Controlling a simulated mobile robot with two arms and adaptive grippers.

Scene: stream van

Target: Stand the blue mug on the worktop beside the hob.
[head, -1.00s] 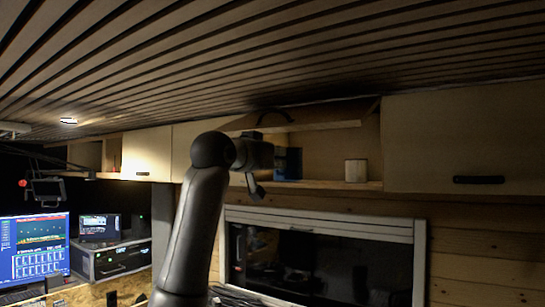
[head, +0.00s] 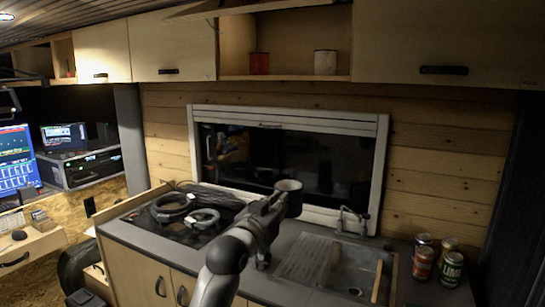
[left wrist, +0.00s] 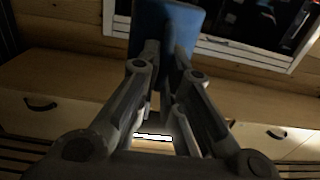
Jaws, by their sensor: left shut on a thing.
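The blue mug (head: 289,190) is held up in front of the window, above the worktop (head: 284,238); it looks dark blue-grey in the head view. My left gripper (head: 278,204) is shut on it. In the left wrist view the mug (left wrist: 165,22) is clear blue, between the fingertips of the left gripper (left wrist: 167,55); its far side is hidden. The hob (head: 192,228) is dark and lies left of the gripper, with round ring shapes and cables on and behind it. My right gripper is not in view.
Several cans (head: 423,262) stand at the right end. A red mug (head: 260,63) and a pale mug (head: 325,62) stand on the open overhead shelf. Bare worktop shows between hob and sink.

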